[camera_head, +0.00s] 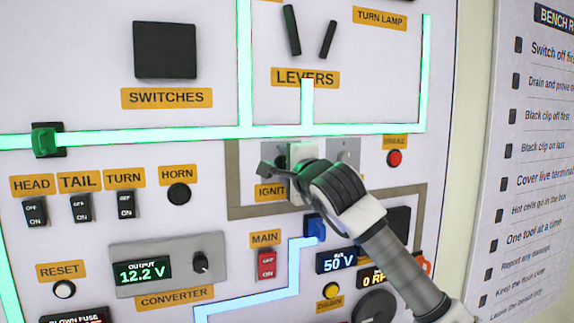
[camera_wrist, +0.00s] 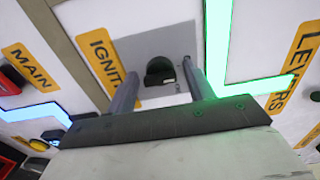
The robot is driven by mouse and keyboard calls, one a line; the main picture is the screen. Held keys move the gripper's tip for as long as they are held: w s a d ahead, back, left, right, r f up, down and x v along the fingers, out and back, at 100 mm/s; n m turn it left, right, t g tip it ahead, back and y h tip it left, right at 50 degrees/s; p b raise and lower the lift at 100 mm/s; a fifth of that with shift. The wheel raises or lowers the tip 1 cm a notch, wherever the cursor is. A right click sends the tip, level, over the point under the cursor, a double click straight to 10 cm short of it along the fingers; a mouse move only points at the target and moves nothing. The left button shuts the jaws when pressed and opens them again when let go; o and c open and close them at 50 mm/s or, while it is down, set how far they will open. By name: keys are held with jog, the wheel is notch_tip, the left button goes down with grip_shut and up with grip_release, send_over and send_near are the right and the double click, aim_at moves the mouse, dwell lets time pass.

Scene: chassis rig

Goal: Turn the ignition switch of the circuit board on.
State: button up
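The ignition switch (camera_wrist: 160,72) is a black knob on a grey metal plate (camera_wrist: 172,43), seen in the wrist view. My gripper (camera_wrist: 160,88) is open, with one finger on each side of the knob and a visible gap to it on both sides. In the head view my gripper (camera_head: 286,176) is at the ignition plate (camera_head: 345,153) and hides most of the knob. The ignition label (camera_head: 270,192) is partly covered by my gripper; it also shows in the wrist view (camera_wrist: 102,57).
Glowing green strips (camera_head: 350,129) run above the switch, and a grey unlit strip (camera_head: 234,185) runs around it. Near my gripper are a blue connector (camera_head: 315,228), a red main switch (camera_head: 266,264), a brake lamp (camera_head: 394,158) and two levers (camera_head: 291,30).

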jog(key=c, duration=0.8)
jog(key=shift+f+b, duration=0.15)
jog(key=shift+b, duration=0.25)
jog(key=shift+m+b, duration=5.9)
jog(key=shift+b, duration=0.2)
jog(key=o, duration=0.9)
